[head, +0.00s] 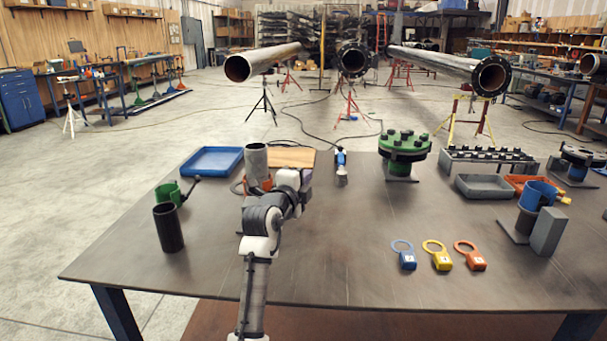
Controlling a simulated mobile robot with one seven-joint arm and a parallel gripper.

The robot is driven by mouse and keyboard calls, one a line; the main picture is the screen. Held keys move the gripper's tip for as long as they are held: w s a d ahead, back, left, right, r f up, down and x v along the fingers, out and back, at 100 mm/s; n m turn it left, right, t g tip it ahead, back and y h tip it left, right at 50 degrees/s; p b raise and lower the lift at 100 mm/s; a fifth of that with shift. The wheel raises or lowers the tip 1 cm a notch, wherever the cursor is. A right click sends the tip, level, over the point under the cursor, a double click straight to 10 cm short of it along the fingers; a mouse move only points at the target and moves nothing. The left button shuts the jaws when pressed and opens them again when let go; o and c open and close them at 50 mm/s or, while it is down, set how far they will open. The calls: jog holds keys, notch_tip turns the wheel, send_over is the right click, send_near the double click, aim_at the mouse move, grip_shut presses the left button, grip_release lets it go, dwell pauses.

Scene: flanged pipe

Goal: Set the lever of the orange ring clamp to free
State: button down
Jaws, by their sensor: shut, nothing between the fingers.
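The orange ring clamp (266,184) sits around the lower part of an upright grey pipe (256,160), left of the table's middle. My arm stands in front and hides much of the clamp. I cannot make out its lever or which way it is set. My gripper (301,186) is close to the right of the pipe at the end of my bent arm. It is shut and empty. Its fingers are small and partly hidden, and I cannot tell whether they touch the clamp.
A green clamp (167,193) and a dark tube (168,228) stand at left, near a blue tray (212,161). A green flange (404,147) stands behind. A blue clamp (536,194) and grey block (547,232) are at right. Ring tags (441,260) lie in front. The centre is clear.

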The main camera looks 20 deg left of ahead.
jog(key=shift+a+f, duration=0.1)
jog(key=shift+a, duration=0.2)
